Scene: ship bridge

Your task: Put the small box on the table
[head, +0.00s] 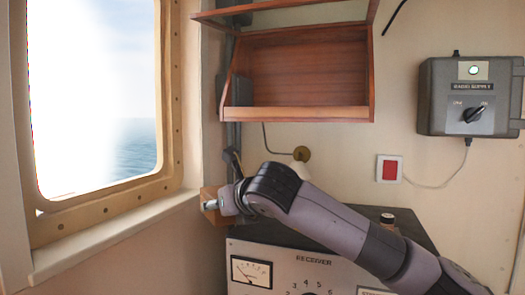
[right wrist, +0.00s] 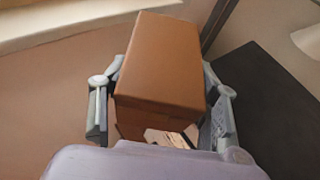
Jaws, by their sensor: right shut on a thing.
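The small box (right wrist: 162,58) is a brown, wood-like block. It sits between the two fingers of my right gripper (right wrist: 160,112) in the right wrist view, and the gripper is shut on it. In the head view, the box (head: 209,204) shows partly at the end of my right arm, beside the window sill and just left of the receiver unit's dark top. My right gripper (head: 226,202) is partly hidden there by its own wrist. The box is held in the air, tilted in the wrist view. No table can be made out for certain. My left gripper is not in view.
A wooden wall shelf (head: 300,113) hangs above my arm. A window sill (head: 110,240) is at left; a grey supply box (head: 470,97) is on the right wall.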

